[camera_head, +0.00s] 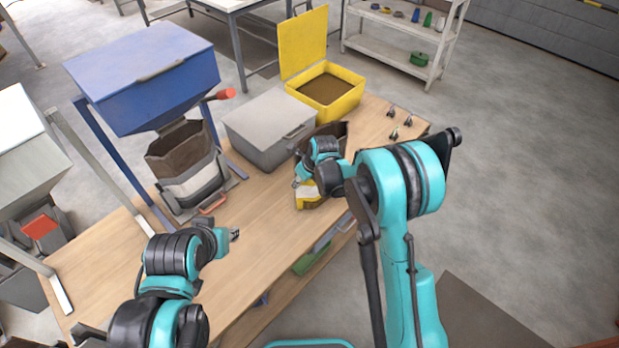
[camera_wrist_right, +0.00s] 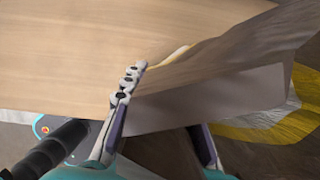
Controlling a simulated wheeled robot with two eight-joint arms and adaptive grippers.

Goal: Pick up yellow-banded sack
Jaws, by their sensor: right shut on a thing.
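The yellow-banded sack (camera_head: 308,197) is on the wooden table in front of the grey box, with brown and white parts above its yellow band. My right arm partly hides it. In the right wrist view the sack's yellow and white bands (camera_wrist_right: 285,120) show at the right. My right gripper (camera_wrist_right: 163,118) is shut on the sack's brown material, which passes between its fingers. My left gripper (camera_head: 235,234) is over the table, left of and apart from the sack. Its fingers are too small to tell if they are open.
A blue hopper (camera_head: 150,85) stands on the left, with a white-banded sack (camera_head: 195,184) below its spout. A closed grey box (camera_head: 270,128) and an open yellow bin (camera_head: 340,100) stand behind the yellow-banded sack. Small items (camera_head: 394,134) lie at the table's right end.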

